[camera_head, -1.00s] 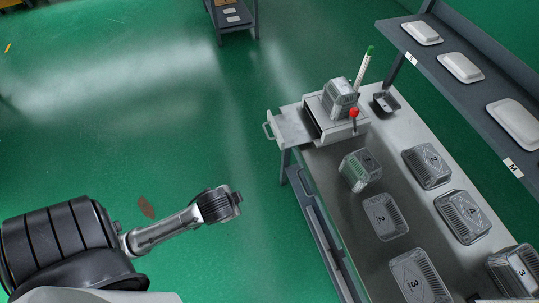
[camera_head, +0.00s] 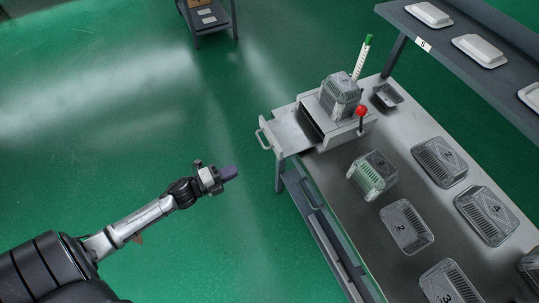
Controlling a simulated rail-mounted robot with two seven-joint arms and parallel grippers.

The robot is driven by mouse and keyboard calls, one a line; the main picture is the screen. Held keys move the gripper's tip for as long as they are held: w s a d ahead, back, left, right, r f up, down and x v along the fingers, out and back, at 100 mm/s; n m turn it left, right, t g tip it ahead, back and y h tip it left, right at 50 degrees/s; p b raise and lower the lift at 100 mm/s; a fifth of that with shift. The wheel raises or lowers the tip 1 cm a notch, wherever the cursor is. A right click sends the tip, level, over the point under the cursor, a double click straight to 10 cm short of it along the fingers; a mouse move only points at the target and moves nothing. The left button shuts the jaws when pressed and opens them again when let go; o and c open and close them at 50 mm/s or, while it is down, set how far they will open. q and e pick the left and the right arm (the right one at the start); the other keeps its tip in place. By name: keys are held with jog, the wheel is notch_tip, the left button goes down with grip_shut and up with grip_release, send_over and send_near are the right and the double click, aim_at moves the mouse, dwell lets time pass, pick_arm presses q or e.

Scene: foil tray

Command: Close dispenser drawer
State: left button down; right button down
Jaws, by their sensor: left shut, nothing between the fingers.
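The dispenser (camera_head: 343,134) is a light grey box at the far left corner of the steel table, with a stack of clear trays on top and a red-knobbed lever (camera_head: 362,112) at its right. Its drawer (camera_head: 290,130) is pulled out to the left past the table edge, with a handle (camera_head: 263,139) at its outer end. My left gripper (camera_head: 229,173) is shut and empty over the green floor, left of and below the drawer handle, apart from it. My right gripper is not in view.
The steel table (camera_head: 350,232) carries several numbered foil trays with clear lids. A small dark bin (camera_head: 386,96) and a green-capped stick (camera_head: 361,58) are by the dispenser. A grey shelf (camera_head: 445,50) with white trays runs along the right.

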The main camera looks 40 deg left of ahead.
pick_arm(q)
jog(key=d+m+h, duration=0.1)
jog(key=m, duration=0.1)
send_near(278, 155)
jog(key=x, duration=0.7)
jog(key=shift+w+d+b, duration=0.15)
jog(key=shift+w+b, duration=0.05)
jog(key=shift+b, duration=0.1)
